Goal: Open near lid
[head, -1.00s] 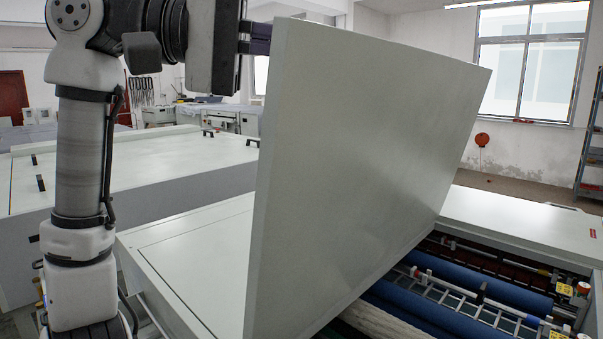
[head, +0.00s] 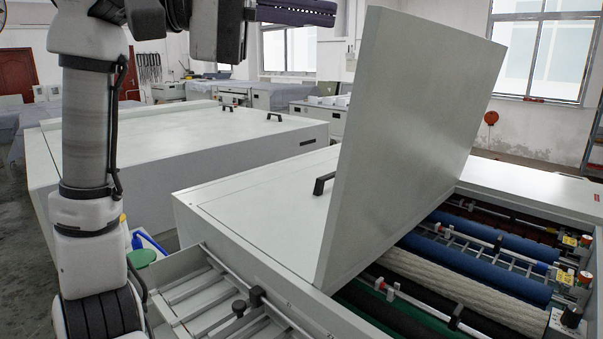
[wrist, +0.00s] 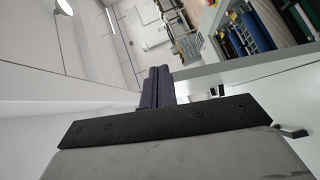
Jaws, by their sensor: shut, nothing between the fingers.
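The near lid (head: 405,140) of the plate processor stands raised on its hinge side, tilted steeply, with the rollers below it uncovered. My gripper (head: 310,12) is at the top of the head view, left of the lid's upper edge. It is apart from the lid in that view. In the wrist view my gripper (wrist: 158,84) shows its two dark fingers together with nothing between them. A pale panel edge crosses the wrist view near the fingers; I cannot tell whether they touch it.
Blue rollers (head: 490,230) and a pale roller (head: 440,280) lie exposed in the open machine. A closed flat cover (head: 260,205) with a black handle (head: 323,183) is left of the lid. A second white machine (head: 180,150) stands behind. A metal rack (head: 215,300) is at the front.

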